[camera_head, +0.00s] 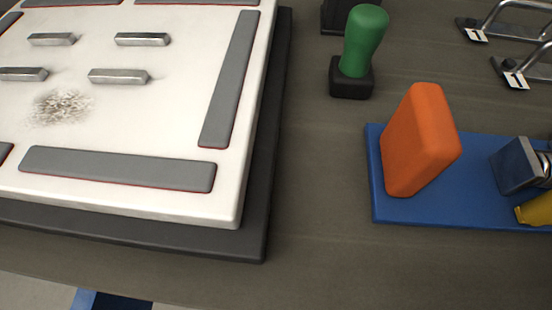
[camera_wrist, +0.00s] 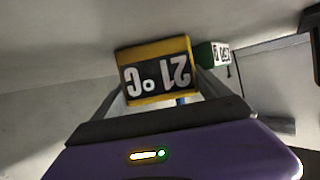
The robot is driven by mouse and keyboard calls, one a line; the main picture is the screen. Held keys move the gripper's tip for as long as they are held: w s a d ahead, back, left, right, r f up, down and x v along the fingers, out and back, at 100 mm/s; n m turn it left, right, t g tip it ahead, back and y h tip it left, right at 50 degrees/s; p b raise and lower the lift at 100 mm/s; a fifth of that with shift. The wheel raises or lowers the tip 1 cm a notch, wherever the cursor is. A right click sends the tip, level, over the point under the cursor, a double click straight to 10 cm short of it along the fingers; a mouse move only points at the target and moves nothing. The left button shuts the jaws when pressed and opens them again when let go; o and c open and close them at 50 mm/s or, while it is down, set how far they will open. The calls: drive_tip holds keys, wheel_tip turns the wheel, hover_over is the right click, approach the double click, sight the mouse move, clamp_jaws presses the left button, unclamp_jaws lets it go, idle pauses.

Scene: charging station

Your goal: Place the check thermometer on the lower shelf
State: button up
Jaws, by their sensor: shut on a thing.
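The check thermometer (camera_wrist: 157,72) shows in the wrist view as a yellow-framed block with a dark face. A pale, plain surface (camera_wrist: 60,60) lies beyond the thermometer. I cannot tell whether it is part of the lower shelf, or whether the thermometer touches it. Neither the gripper nor the thermometer is in the head view.
A green block with a white label (camera_wrist: 213,54) is just behind the thermometer, to the right. In the head view a white board (camera_head: 150,120), a green-handled stamp (camera_head: 362,45) and an orange block (camera_head: 418,140) on a blue tray (camera_head: 400,210) occupy a grey tabletop (camera_head: 310,190).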

drive_tip(key=shift+f, duration=0.1)
drive_tip(key=o, duration=1.3)
drive_tip(key=shift+r, duration=0.35)
drive_tip(key=p+v, duration=0.2)
drive_tip(key=v, duration=0.5)
drive_tip(key=shift+s+d+f, duration=0.1)
drive_tip(key=shift+s+d, duration=0.05)
drive_tip(key=shift+s, duration=0.05)
